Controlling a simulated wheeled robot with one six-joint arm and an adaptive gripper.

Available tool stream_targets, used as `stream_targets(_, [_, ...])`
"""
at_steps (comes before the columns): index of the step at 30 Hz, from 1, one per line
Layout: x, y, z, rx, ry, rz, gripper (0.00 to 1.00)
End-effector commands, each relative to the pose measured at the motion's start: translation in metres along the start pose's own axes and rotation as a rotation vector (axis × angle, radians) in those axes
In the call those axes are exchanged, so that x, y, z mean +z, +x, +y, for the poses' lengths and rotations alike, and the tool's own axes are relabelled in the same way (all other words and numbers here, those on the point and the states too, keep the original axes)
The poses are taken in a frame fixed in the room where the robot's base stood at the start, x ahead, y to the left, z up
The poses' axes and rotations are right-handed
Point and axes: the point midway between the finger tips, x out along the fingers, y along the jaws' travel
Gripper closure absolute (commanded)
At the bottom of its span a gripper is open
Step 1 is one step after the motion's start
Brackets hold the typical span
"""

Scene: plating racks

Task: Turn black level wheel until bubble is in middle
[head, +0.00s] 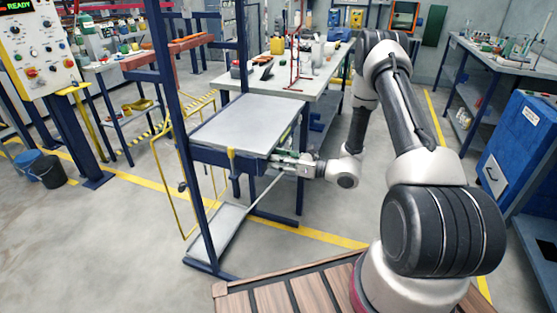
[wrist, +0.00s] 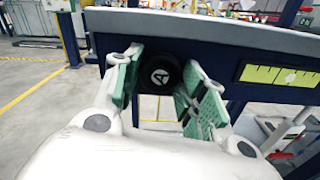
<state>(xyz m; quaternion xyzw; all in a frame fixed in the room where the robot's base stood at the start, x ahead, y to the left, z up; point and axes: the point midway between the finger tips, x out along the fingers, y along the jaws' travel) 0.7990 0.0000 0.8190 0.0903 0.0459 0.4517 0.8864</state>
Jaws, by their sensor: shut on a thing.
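The black level wheel (wrist: 160,76), with a pale mark on its face, sits under the edge of the grey-topped rack table (wrist: 215,30) in the wrist view. My gripper (wrist: 160,88) is shut on the wheel, with a green pad on each side of it. The yellow level vial (wrist: 279,75) with dark tick marks is on the blue rail to the right; I cannot make out its bubble clearly. In the head view my gripper (head: 288,164) is at the right front side of the rack table (head: 248,122), and the wheel is hidden there.
Blue rack posts (head: 178,110) stand left of the rack table, with a lower grey shelf (head: 216,232) near the floor. A white workbench (head: 285,78) with bottles stands behind. A blue cabinet (head: 522,135) is at the right. The floor between is clear.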

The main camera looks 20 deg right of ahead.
Motion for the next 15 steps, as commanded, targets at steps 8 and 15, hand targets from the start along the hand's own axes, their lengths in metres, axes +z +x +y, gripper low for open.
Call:
stream_targets(8, [-0.0003,-0.0003,-0.0002,0.0,-0.213,0.001,0.82])
stream_targets(15, [-0.0004,-0.0004,-0.0003,0.0,-0.381,0.001,0.82])
